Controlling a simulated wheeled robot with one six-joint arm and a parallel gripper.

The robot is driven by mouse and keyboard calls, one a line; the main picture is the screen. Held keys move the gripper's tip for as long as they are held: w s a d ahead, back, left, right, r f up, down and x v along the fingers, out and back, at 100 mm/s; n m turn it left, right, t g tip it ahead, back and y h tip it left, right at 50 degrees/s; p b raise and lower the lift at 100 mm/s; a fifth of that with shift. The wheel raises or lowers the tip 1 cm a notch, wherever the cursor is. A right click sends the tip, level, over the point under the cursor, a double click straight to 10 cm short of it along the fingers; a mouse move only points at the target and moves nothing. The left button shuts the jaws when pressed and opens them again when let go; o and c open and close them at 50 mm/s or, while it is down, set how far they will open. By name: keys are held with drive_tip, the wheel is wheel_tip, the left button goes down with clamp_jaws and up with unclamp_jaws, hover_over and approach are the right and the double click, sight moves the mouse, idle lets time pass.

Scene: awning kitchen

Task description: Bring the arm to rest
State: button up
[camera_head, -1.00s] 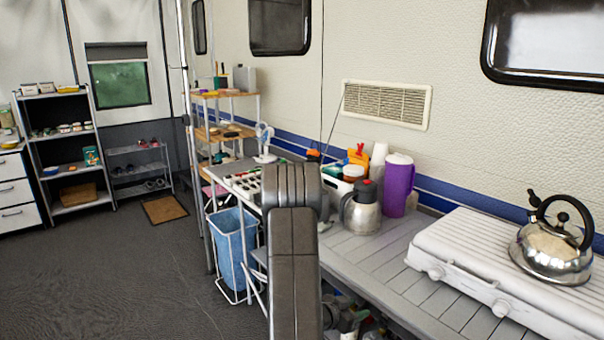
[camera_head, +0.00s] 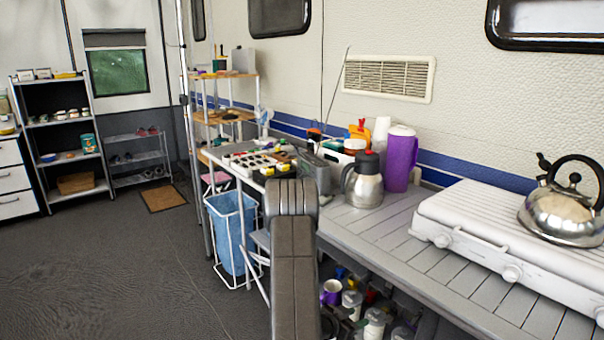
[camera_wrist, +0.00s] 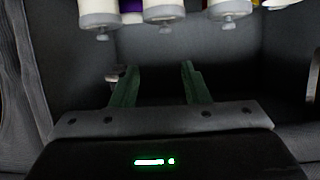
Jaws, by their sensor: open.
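My gripper (camera_wrist: 159,70) shows in the wrist view with its two green fingers apart and nothing between them. White-capped containers (camera_wrist: 165,12) hang into the top of that view, beyond the fingertips. In the head view my arm rises at the bottom centre, in front of the table's edge. My gripper itself cannot be made out in the head view.
The slatted table (camera_head: 345,228) holds a steel jug (camera_head: 364,182), a purple pitcher (camera_head: 400,160), a white stove (camera_head: 470,225) and a kettle (camera_head: 562,205). Several jars (camera_head: 352,300) stand below. A blue bin (camera_head: 232,235) stands left of my arm. The floor (camera_head: 110,270) at left is clear.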

wheel_tip(320, 180, down, 42)
drive_tip(key=b, duration=1.9)
drive_tip(key=shift+f+b, duration=0.2)
drive_tip(key=shift+b, duration=0.1)
